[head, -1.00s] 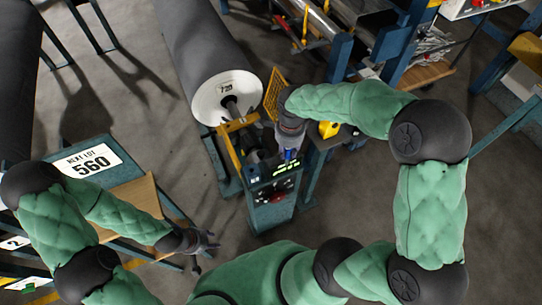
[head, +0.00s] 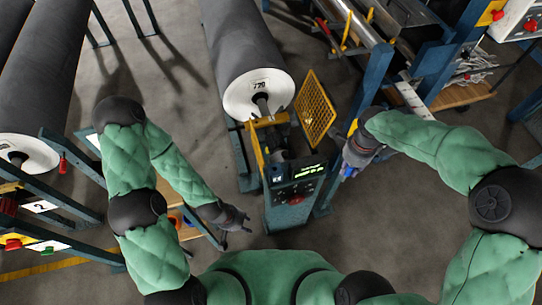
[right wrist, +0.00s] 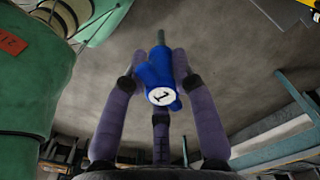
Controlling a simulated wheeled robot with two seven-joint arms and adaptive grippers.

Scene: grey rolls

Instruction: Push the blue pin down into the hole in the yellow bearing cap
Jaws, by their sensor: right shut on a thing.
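The blue pin (right wrist: 160,77) has a white round label marked 1 and a grey shank pointing away from my wrist camera. My right gripper (right wrist: 163,85) is shut on its blue body. In the head view the blue pin (head: 347,171) hangs below my right gripper (head: 352,163), right of the machine and apart from it. A yellow part (head: 268,120) by the roll's shaft end may be the bearing cap; I cannot make out its hole. My left gripper (head: 240,222) is open and empty, left of the machine's control panel.
The control panel (head: 297,190) has a green display and a red button. A yellow mesh guard (head: 316,107) stands raised between the roll (head: 250,55) and my right gripper. A steel rack (head: 362,70) is at upper right. Open floor (head: 400,195) lies below my right forearm.

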